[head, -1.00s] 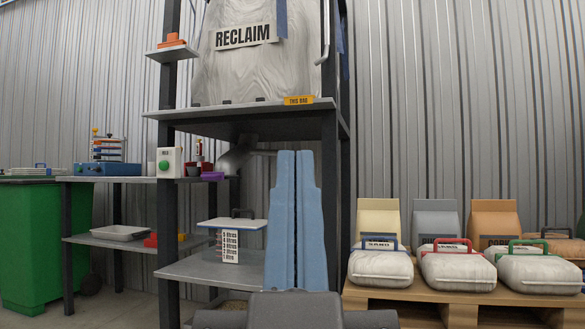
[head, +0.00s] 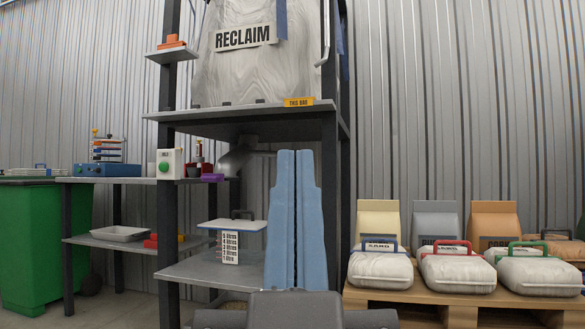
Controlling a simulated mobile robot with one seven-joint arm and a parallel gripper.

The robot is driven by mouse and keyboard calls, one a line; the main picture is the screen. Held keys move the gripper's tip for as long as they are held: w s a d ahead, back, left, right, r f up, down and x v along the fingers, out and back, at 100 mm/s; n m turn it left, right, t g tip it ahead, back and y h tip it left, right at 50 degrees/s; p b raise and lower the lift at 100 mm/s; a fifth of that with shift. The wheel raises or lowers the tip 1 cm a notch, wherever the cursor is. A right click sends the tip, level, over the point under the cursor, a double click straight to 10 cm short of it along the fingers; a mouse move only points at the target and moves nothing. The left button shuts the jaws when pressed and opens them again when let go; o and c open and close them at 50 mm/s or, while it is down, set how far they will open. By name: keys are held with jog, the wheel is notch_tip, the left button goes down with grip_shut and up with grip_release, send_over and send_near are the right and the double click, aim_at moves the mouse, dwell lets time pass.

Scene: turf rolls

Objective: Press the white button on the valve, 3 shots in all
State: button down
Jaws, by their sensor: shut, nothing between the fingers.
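My gripper (head: 295,153) points upward in the lower middle, its two long blue fingers shut together with nothing between them. A grey rounded spout-like part (head: 236,160) hangs under the shelf of the RECLAIM bag, left of my fingertips and apart from them in the picture. It may be the valve; I cannot make out a white button on it. The large whitish RECLAIM bag (head: 265,70) stands on the rack's upper shelf.
A white box with a green button (head: 169,164) is on the rack's left post. Dark rack posts (head: 331,200) flank my fingers. Filled bags lie on a wooden pallet (head: 420,302) at right. A bench (head: 110,181) and a green bin (head: 45,240) are at left.

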notch_tip(320, 180, up, 66)
jog(key=p, duration=6.5)
jog(key=shift+r, duration=0.15)
